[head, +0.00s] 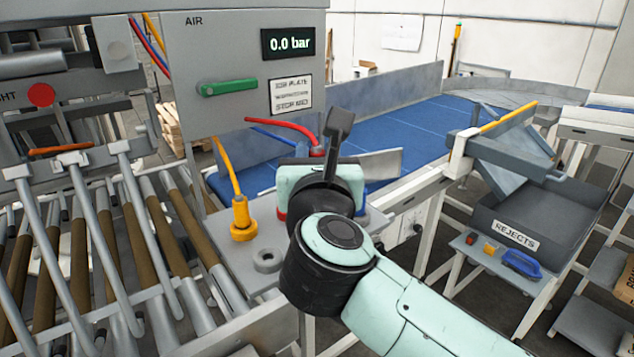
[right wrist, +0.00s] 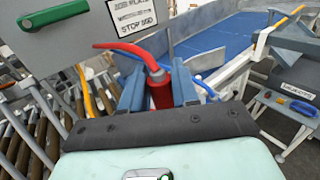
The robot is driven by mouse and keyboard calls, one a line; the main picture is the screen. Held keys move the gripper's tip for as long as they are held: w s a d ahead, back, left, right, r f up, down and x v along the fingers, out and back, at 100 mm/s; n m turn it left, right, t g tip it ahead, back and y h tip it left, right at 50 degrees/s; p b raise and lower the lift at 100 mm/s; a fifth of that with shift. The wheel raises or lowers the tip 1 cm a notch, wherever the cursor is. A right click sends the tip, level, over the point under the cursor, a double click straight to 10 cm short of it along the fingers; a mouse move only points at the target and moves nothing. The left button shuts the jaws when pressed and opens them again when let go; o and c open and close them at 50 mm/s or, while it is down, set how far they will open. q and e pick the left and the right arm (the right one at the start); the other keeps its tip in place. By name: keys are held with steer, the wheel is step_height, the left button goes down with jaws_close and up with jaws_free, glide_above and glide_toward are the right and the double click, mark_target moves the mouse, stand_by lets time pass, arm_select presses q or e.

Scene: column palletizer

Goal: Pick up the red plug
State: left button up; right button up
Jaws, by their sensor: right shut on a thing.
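The red plug (right wrist: 161,92) hangs on a red hose from the grey air panel. In the right wrist view it stands between the two blue-grey fingers of my right gripper (right wrist: 158,85), which is shut on it. In the head view the gripper (head: 318,172) and my arm hide most of the plug; the red hose end (head: 318,150) shows just above. The plug's lower end is hidden, so I cannot tell whether it sits in a socket. My left gripper is out of view.
A yellow plug (head: 242,218) stands upright on the grey shelf, left of my arm. An empty grey ring (head: 267,260) is in front. A blue plug (head: 361,198) partly shows right of the gripper. The air panel (head: 235,60) reads 0.0 bar, with a green handle (head: 227,87).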

mark_target(317, 151)
step_height(317, 151, up, 6)
steer(key=shift+w+r+p, duration=0.1)
steer(key=shift+r+p, duration=0.05)
steer(key=shift+p, duration=0.55)
steer(key=shift+w+r, duration=0.2)
steer(key=shift+r, duration=0.25)
steer(key=shift+w+r, duration=0.2)
steer(key=shift+r, duration=0.25)
steer(key=shift+s+r, duration=0.5)
steer(key=shift+r, duration=0.35)
steer(key=shift+s+r, duration=0.15)
steer(key=shift+r, duration=0.1)
steer(key=shift+w+r, duration=0.1)
steer(key=shift+w, duration=0.25)
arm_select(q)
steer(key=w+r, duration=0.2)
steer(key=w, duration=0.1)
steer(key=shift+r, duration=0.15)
arm_select(e)
steer(key=shift+s, duration=0.1)
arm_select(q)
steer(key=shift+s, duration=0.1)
